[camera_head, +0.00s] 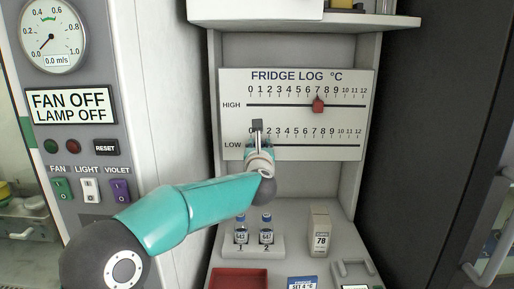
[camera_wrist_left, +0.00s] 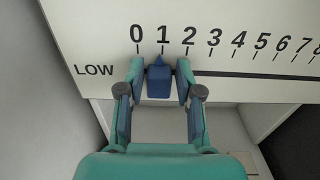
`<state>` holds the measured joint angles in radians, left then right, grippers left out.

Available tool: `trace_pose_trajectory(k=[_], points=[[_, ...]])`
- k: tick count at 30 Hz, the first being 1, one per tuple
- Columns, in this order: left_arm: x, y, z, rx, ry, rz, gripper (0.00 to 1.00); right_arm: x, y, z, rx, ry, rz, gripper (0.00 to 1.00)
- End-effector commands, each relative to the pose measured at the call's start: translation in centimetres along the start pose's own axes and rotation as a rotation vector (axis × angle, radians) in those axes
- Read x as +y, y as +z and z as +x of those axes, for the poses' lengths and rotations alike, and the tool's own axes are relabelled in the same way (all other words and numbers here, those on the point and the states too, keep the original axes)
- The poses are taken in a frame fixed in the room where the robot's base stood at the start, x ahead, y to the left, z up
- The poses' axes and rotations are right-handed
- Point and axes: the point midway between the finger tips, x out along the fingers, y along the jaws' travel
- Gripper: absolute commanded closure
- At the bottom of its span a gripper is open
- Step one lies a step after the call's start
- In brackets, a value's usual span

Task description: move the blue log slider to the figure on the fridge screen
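The fridge log board (camera_head: 362,97) carries a HIGH scale and a LOW scale. The blue slider (camera_wrist_left: 159,82) sits on the LOW line, its tip close to the 1 mark in the left wrist view. My left gripper (camera_wrist_left: 159,70) has one finger on each side of the slider; I cannot tell whether the fingers press on it. In the head view my left gripper (camera_head: 258,142) hides the slider and the scale's left end. A small blue-and-white panel (camera_head: 302,283) at the bottom edge seems to read SET 4 °C. My right gripper is not in view.
A red slider (camera_head: 318,105) sits near 7 on the HIGH line. Below the board stand two vials in a white rack (camera_head: 273,250), a box marked 78 (camera_head: 320,232) and a red tray (camera_head: 238,279). The LOW line is clear to the right of my gripper.

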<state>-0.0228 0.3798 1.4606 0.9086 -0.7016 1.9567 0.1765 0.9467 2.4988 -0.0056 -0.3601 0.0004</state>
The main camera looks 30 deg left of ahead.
Motion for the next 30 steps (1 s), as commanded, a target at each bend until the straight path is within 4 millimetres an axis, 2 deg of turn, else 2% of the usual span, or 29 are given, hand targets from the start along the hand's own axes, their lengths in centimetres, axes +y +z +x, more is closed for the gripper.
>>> trace_pose_trajectory(k=[2,11,16,20,30], points=[[0.0,0.0,0.0,0.0,0.0,0.0,0.48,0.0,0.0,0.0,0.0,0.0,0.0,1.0],[0.1,0.0,-0.1,0.0,0.0,0.0,0.48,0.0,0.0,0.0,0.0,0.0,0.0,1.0],[0.0,0.1,-1.0,0.0,0.0,0.0,0.48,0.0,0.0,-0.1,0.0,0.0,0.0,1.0],[0.1,0.0,-2.8,0.0,-0.001,0.0,0.48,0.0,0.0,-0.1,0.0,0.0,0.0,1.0],[0.1,-0.1,-9.5,0.0,-0.001,-0.001,0.48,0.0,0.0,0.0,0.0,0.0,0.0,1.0]])
